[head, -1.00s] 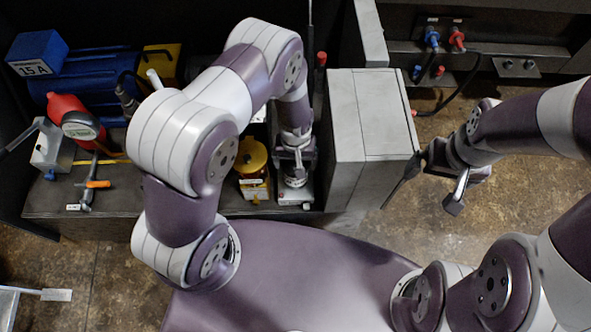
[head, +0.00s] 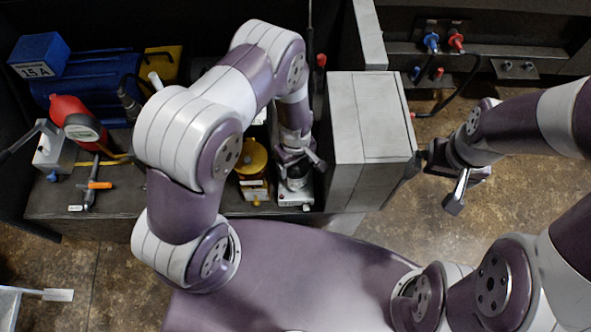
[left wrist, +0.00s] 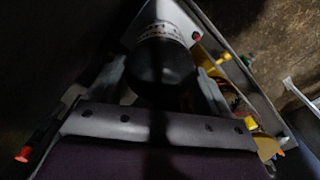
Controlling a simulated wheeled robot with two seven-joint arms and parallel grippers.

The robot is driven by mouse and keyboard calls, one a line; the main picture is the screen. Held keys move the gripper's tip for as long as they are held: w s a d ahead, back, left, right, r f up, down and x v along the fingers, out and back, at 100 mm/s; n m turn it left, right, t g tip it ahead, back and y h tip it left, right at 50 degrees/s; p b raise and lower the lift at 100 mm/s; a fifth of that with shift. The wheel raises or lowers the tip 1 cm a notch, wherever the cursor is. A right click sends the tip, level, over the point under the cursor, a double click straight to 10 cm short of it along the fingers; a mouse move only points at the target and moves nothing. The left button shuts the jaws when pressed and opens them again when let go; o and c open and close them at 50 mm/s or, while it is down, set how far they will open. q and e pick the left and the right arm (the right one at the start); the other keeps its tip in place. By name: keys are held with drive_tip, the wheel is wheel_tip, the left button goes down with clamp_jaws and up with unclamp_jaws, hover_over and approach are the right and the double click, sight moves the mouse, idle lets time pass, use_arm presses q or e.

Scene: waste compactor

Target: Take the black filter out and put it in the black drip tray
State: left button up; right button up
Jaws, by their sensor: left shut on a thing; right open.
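The black filter (left wrist: 162,68), a dark cylinder with a pale printed band, sits between the fingers of my left gripper (left wrist: 160,82) in the left wrist view. In the head view the left gripper (head: 295,158) is shut on the filter (head: 297,182), which shows just below its fingers over a pale base plate (head: 294,200). I cannot tell whether the filter touches the plate. My right gripper (head: 433,186) is open and empty, right of the grey cabinet. I cannot make out the black drip tray in these views.
The grey cabinet (head: 366,115) stands close right of the left gripper. A yellow-capped unit (head: 252,158) stands close left. A red bottle (head: 70,112), an orange-handled tool (head: 98,185) and a blue box (head: 38,55) are at the left. Open floor (head: 480,240) lies at the right.

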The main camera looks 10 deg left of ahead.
use_arm(q)
drive_tip(key=shift+o, duration=0.2)
drive_tip(key=shift+s+r+n, duration=0.1)
drive_tip(key=shift+n, duration=0.9)
drive_tip(key=shift+s+a+r+n, duration=0.15)
drive_tip(key=shift+a+n, duration=0.1)
drive_tip(key=shift+n, duration=0.25)
drive_tip(key=shift+c, duration=0.2)
drive_tip(key=shift+a, duration=0.1)
drive_tip(key=shift+c, duration=1.4)
drive_tip(key=shift+o, duration=0.6)
drive_tip(key=shift+n, duration=0.7)
drive_tip(key=shift+o, duration=0.4)
drive_tip(key=shift+s+n+p, duration=0.1)
drive_tip(key=shift+n+p, duration=0.3)
drive_tip(key=shift+n, duration=1.5)
drive_tip(key=o, duration=1.2)
use_arm(e)
drive_tip(key=shift+s+a+r, duration=0.25)
drive_tip(key=shift+a+r, duration=0.45)
drive_tip(key=shift+r, duration=0.15)
